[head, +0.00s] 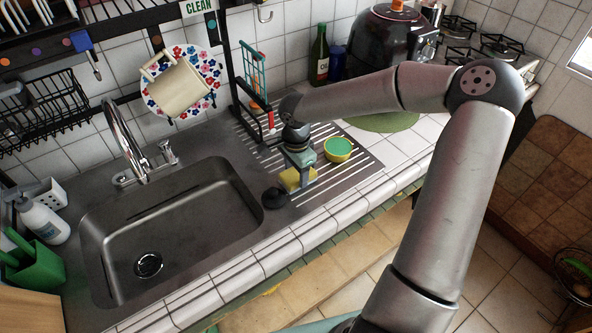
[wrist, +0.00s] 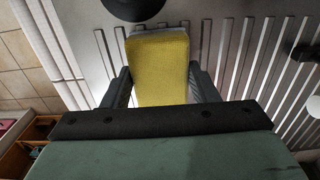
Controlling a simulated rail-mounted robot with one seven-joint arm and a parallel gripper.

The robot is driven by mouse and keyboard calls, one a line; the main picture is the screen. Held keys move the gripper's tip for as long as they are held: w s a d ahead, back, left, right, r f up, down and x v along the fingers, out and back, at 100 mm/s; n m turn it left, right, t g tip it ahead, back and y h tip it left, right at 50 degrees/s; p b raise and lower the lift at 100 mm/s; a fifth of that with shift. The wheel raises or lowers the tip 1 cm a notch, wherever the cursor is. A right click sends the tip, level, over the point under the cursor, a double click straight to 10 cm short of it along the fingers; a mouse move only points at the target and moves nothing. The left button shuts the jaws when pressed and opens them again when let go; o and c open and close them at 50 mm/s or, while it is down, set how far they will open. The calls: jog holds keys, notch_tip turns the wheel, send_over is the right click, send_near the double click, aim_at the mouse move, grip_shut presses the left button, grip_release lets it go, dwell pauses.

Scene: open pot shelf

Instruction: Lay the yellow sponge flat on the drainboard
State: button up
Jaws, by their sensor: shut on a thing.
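The yellow sponge (head: 290,180) is between the fingers of my gripper (head: 298,170), low over the ridged metal drainboard (head: 343,184) right of the sink. In the wrist view the sponge (wrist: 158,68) shows a broad yellow face with a pale grey edge at its far end. My gripper (wrist: 160,88) has a dark finger on each side of it and is shut on it. The drainboard's ribs (wrist: 235,60) run past the sponge in that view. I cannot tell whether the sponge touches the drainboard.
A black round object (head: 275,197) lies close left of the sponge, near the sink (head: 190,230). A yellow bowl with green inside (head: 338,150) stands right of my gripper. A rack (head: 252,90) rises behind. The drainboard's front right is clear.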

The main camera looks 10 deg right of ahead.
aim_at(296, 173)
jog(key=o, duration=0.9)
notch_tip(296, 173, up, 12)
jog(key=b, duration=0.1)
jog(key=s+n, duration=0.4)
jog(key=s, duration=0.4)
jog(key=s+d+n, duration=0.1)
jog(key=s+n, duration=0.4)
jog(key=s, duration=0.3)
jog(key=s+n, duration=0.4)
jog(key=s, duration=0.4)
jog(key=shift+s+d+r+n+t, duration=0.3)
jog(key=shift+s+n+t, duration=0.1)
